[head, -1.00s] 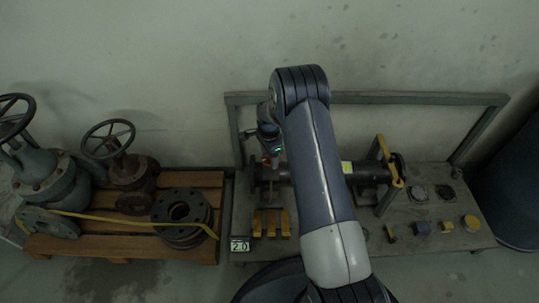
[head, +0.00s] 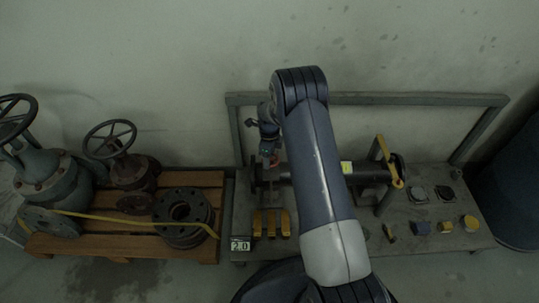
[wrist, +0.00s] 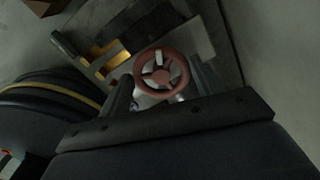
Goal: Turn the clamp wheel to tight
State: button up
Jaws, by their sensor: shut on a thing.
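The clamp wheel (wrist: 142,84) is a small red handwheel with spokes, seen nearly face-on in the wrist view. My gripper (wrist: 163,79) has one dark finger on each side of the wheel and is shut on it. In the head view my gripper (head: 268,140) is at the left end of the dark pipe (head: 365,174). A bit of red from the wheel (head: 273,160) shows just below the gripper there. My arm covers the middle of the pipe. No tight mark can be read on the wheel.
The pipe sits on a grey bench (head: 420,240) with a rear frame rail (head: 420,98). Yellow blocks (head: 271,224) stand in front of the wheel. A yellow handle (head: 390,160) is at the right. A pallet (head: 110,245) with rusty valves and flanges stands left.

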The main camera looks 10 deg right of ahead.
jog(key=shift+m, duration=0.3)
jog(key=o, duration=1)
jog(key=shift+c, duration=0.2)
jog(key=shift+r, duration=0.1)
notch_tip(320, 180, up, 11)
jog(key=p, duration=0.3)
jog(key=shift+f, duration=0.2)
notch_tip(320, 180, down, 11)
jog(key=b, duration=0.3)
jog(key=shift+r, duration=0.1)
